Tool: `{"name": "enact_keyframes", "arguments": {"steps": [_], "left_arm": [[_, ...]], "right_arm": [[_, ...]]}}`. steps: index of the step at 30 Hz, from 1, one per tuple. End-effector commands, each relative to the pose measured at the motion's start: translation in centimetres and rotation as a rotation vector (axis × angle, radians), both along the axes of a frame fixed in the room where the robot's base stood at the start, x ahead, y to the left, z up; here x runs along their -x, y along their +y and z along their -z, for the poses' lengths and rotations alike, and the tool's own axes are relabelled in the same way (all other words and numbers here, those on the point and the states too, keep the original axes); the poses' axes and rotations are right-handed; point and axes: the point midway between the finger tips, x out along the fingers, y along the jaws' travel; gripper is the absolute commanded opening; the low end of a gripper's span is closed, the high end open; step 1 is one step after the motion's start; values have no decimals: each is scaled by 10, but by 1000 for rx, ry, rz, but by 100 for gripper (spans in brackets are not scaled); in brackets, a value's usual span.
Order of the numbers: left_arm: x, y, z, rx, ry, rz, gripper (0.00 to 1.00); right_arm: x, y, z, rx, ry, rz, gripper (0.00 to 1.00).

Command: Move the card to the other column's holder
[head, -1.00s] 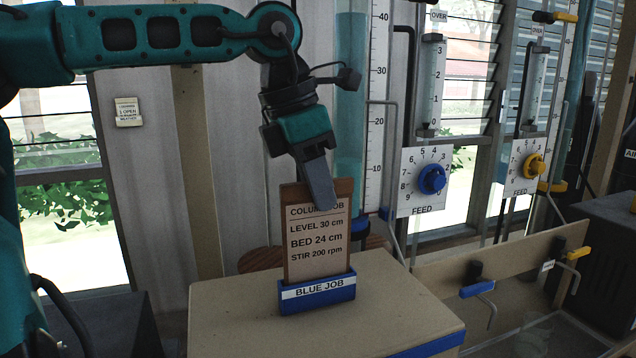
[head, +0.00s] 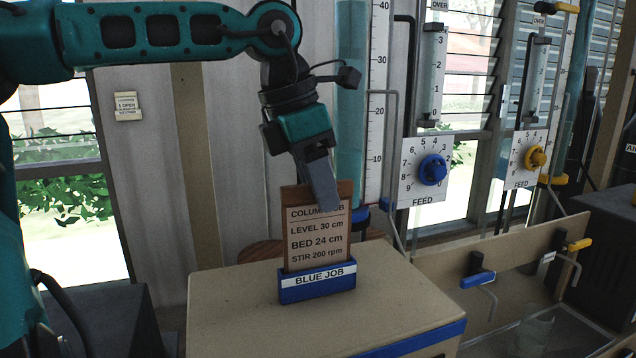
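The brown card (head: 318,240), headed "COLUMN JOB" with level, bed and stir lines, stands upright. Its lower edge is hidden behind the front of the blue holder (head: 318,289) labelled "BLUE JOB". Whether it touches the bottom is hidden. My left gripper (head: 322,195) points down at the card's top edge and is shut on it; one finger shows in front, the other is hidden. The blue-dial column (head: 350,130) stands behind. The other column (head: 560,80), with the yellow dial, is at the right; no holder shows there. My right gripper is out of view.
The holder stands on a tan box (head: 235,310) with a blue edge stripe. To the right is a low tan panel (head: 520,250) with blue-handled (head: 478,280) and yellow-handled (head: 578,245) fittings. A clear glass (head: 535,332) stands at the lower right.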

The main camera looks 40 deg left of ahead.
Motion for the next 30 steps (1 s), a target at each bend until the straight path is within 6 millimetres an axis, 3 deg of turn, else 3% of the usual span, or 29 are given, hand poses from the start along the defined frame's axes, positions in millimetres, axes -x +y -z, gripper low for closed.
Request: {"name": "enact_keyframes", "arguments": {"steps": [11, 30], "left_arm": [[0, 0, -3, 0, 0, 0, 48], [9, 5, -71, 0, 0, -1, 48]], "right_arm": [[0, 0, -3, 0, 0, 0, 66], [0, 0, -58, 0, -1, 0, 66]]}}
